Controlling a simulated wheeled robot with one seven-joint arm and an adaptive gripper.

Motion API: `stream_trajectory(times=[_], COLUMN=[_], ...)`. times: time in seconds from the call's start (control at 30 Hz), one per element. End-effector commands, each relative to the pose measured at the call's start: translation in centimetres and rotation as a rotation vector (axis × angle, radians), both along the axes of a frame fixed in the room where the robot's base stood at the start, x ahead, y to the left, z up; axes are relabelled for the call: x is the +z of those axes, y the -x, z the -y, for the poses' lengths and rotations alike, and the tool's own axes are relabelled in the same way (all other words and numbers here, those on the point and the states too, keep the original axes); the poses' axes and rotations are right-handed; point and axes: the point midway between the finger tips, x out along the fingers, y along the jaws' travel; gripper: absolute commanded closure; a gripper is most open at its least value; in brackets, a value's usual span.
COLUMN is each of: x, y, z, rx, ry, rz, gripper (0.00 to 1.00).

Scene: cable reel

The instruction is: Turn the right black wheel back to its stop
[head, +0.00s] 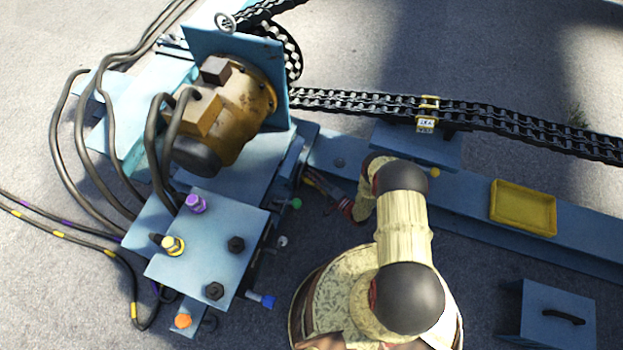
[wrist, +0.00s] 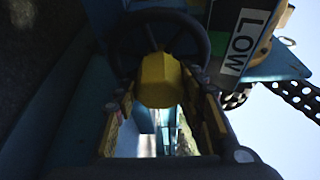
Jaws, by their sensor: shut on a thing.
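A black wheel (wrist: 203,42) with spokes shows at the top of the wrist view, and a yellow faceted hub (wrist: 158,78) stands out in front of its middle. My gripper (wrist: 166,98) has its two yellow-padded fingers on either side of this hub and is shut on it. The finger contact is partly in shadow. In the head view my gripper (head: 347,208) reaches the right side of the blue machine, below the motor. The wheel cannot be made out there, so I cannot tell from it whether this is the right one.
A label reading LOW (wrist: 246,42) is beside the wheel. A brown motor (head: 235,105) with black cables sits on the blue frame. A chain (head: 480,113) runs right across the back. A yellow tray (head: 523,207) lies on the blue beam, and a blue box (head: 545,318) stands lower right.

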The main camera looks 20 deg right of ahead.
Motion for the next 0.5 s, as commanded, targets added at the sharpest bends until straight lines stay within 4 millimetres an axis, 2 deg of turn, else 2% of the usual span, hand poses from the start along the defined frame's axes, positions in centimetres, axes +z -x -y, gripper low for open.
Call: stream_trajectory(times=[0.5], x=[-0.29], y=[0.24], z=[-0.11], rx=[0.001], ry=[0.029], rz=[0.029], gripper=[1.00])
